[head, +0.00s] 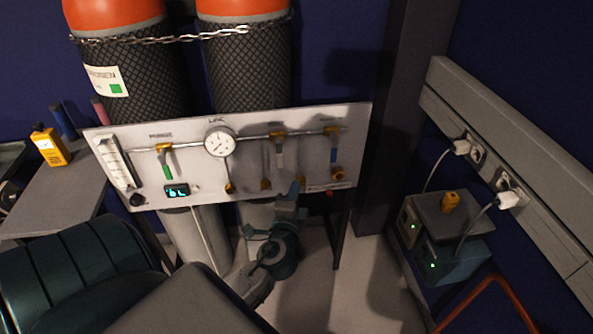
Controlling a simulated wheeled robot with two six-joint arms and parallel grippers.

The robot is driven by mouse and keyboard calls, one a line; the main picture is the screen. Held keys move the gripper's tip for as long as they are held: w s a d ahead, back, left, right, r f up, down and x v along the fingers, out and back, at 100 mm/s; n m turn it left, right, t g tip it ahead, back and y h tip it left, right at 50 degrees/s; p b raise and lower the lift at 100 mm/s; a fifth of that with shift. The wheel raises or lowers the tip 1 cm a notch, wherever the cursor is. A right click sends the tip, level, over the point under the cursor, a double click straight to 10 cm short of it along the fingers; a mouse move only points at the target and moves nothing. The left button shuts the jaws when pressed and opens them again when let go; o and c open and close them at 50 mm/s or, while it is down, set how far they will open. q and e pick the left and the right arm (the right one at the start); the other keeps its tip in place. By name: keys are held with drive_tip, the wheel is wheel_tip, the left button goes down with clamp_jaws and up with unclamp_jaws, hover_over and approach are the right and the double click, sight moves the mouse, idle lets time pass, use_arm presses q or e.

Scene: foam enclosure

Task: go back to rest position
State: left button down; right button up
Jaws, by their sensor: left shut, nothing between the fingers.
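My left gripper (291,204) shows in the head view, in front of the lower edge of a white valve panel (240,188). Its fingers are dark and look closed, with nothing held. My left arm (272,258) reaches up to it from the bottom of the view. I cannot tell whether the gripper touches the panel. My right gripper is out of view.
The panel carries a round gauge (220,142), a green-handled valve (168,169) and a blue-handled valve (333,153). Chained cylinders (248,75) stand behind it. At right are powered boxes (455,262) and a wall rail with plugs. A yellow meter (50,148) sits on the left bench.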

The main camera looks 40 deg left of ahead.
use_arm(q)
drive_tip(key=shift+s+a, duration=0.1)
drive_tip(key=shift+s, duration=0.1)
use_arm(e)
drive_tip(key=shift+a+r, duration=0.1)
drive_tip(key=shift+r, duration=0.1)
use_arm(q)
drive_tip(key=s+d+f+n+g+h+p, duration=0.1)
drive_tip(key=s+f+n+g+h, duration=0.2)
drive_tip(key=f, duration=1.2)
drive_tip(key=s+f+g+h+p, duration=0.1)
drive_tip(key=s+f+g, duration=0.25)
drive_tip(key=f, duration=1.05)
drive_tip(key=s+d+f+n+g+h+p, duration=0.1)
drive_tip(key=s+d+f+n+g+h, duration=0.1)
drive_tip(key=s+f, duration=0.9)
drive_tip(key=s+d+f+n+g+h, duration=0.2)
drive_tip(key=s+d+f+n+g, duration=0.2)
drive_tip(key=s+f, duration=0.8)
drive_tip(key=s+n+g, duration=0.1)
drive_tip(key=s+g, duration=0.1)
drive_tip(key=s, duration=0.1)
drive_tip(key=shift+s+d+f+n+p, duration=0.15)
drive_tip(key=shift+s+d+n+p, duration=0.15)
drive_tip(key=shift+s+p, duration=0.1)
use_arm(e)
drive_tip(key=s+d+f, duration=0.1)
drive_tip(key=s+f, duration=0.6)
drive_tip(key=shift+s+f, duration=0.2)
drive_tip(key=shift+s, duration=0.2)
